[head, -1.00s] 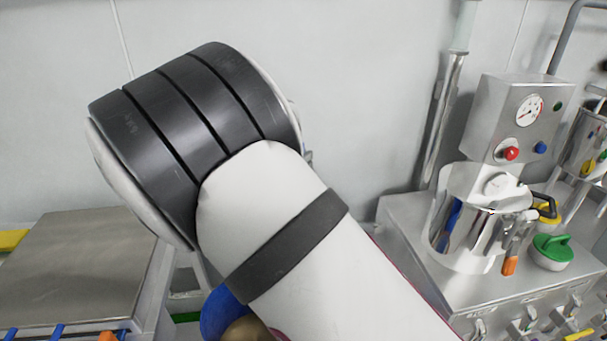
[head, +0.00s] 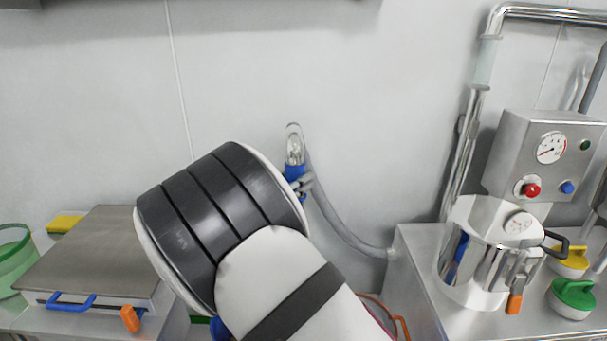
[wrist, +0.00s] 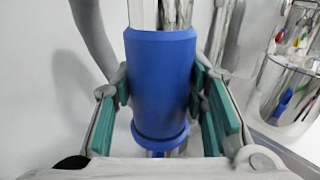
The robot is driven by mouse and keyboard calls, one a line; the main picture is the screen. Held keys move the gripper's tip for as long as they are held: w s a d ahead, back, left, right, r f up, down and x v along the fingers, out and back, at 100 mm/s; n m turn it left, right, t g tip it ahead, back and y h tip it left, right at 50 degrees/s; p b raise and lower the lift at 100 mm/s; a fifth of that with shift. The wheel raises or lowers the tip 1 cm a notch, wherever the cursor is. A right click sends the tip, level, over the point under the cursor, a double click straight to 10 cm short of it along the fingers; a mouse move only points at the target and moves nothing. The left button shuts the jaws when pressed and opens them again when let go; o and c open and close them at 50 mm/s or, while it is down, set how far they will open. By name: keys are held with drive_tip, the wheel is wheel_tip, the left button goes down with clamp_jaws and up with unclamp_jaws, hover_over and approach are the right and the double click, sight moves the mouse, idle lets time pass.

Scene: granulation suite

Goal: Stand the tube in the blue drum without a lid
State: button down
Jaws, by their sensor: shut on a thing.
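My gripper (wrist: 160,95) is shut on the blue sleeve (wrist: 161,80) of the tube, with a teal pad on each side. A clear section (wrist: 160,14) of the tube shows above the sleeve in the wrist view. In the head view the clear, blue-collared tube (head: 294,150) is held roughly upright in front of the wall, behind my arm. A grey hose (head: 340,225) runs from beside it down to the right. The tube's lower end is hidden. A bit of blue (head: 218,328) shows under my arm; I cannot tell whether it is a drum.
A steel machine with a gauge panel (head: 545,155) and a shiny pot (head: 478,250) stands on the right cabinet. A green-handled lid (head: 573,297) lies beside it. On the left are a flat metal-topped unit (head: 80,250) and a green container (head: 12,262). My arm blocks the middle.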

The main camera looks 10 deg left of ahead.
drive_tip(key=s+a+n+t+y+p, duration=0.25)
drive_tip(key=s+a+y+p, duration=0.25)
drive_tip(key=s+a, duration=0.6)
wheel_tip(320, 180, down, 29)
drive_tip(key=s+d+b, duration=0.1)
drive_tip(key=s+b, duration=0.1)
drive_tip(key=b, duration=1.4)
drive_tip(key=shift+d+n+g, duration=0.3)
drive_tip(key=shift+n+g, duration=0.05)
idle(0.5)
drive_tip(key=c, duration=0.9)
unclamp_jaws()
drive_tip(key=shift+f, duration=0.1)
drive_tip(key=s, duration=0.4)
drive_tip(key=s+a, duration=0.1)
drive_tip(key=s, duration=0.3)
drive_tip(key=s+a, duration=0.1)
drive_tip(key=s, duration=0.2)
drive_tip(key=shift+s+a, duration=0.15)
drive_tip(key=shift+s, duration=0.25)
